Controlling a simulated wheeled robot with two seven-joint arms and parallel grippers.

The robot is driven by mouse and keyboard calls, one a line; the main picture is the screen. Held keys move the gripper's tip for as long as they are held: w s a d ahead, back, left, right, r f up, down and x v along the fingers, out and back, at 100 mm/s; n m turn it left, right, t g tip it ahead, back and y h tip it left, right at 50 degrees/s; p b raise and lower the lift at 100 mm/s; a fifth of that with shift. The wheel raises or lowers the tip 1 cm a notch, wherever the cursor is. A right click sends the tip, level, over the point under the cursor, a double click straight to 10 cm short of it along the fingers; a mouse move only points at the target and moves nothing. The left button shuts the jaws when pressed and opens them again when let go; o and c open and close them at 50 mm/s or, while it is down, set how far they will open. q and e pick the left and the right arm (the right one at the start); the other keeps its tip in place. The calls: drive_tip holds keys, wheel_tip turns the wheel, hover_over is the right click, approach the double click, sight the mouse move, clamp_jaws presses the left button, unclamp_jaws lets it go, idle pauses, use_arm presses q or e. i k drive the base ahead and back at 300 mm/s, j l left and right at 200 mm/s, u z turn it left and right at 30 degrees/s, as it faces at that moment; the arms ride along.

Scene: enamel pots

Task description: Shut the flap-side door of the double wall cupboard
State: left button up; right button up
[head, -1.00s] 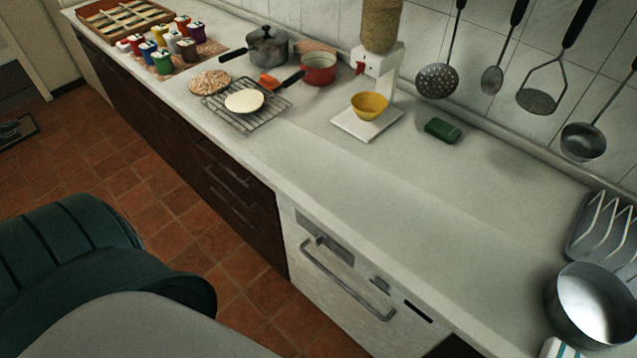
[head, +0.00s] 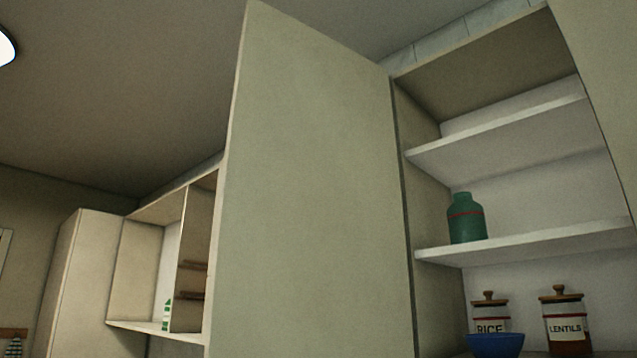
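A tall pale cupboard door (head: 312,190) stands wide open in the middle of the head view, swung out toward me. It is hinged at the left side of an open wall cupboard (head: 425,105). Another pale panel (head: 603,70) shows at the upper right edge, cut off by the frame; it may be the other door, also open. I cannot tell for certain which door is the flap-side one; no flap is clearly visible. No handle shows on the middle door. Neither of my grippers is in view.
The cupboard holds a teal jar (head: 466,218), rice jar (head: 489,312), lentils jar (head: 566,325) and blue bowl (head: 495,345). Left of the door is an open cupboard (head: 135,270) with a green-and-white item (head: 167,314), partly hidden by the door. A closed tall unit (head: 78,285) stands farther left.

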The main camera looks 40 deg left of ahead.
sight(309, 260)
drive_tip(key=j+z, duration=0.1)
drive_tip(key=z, duration=0.2)
drive_tip(key=j+z, duration=0.15)
drive_tip(key=z, duration=0.15)
drive_tip(key=j+z, duration=0.25)
drive_tip(key=j, duration=0.25)
drive_tip(key=k+j+z, duration=0.25)
drive_tip(key=j, duration=0.25)
drive_tip(key=k+j, duration=0.1)
drive_tip(key=j, duration=0.75)
drive_tip(key=k+j+z, duration=0.1)
drive_tip(key=j, duration=0.3)
drive_tip(key=k+j, duration=0.1)
drive_tip(key=j, duration=0.35)
drive_tip(key=k+j, duration=0.1)
drive_tip(key=j, duration=0.3)
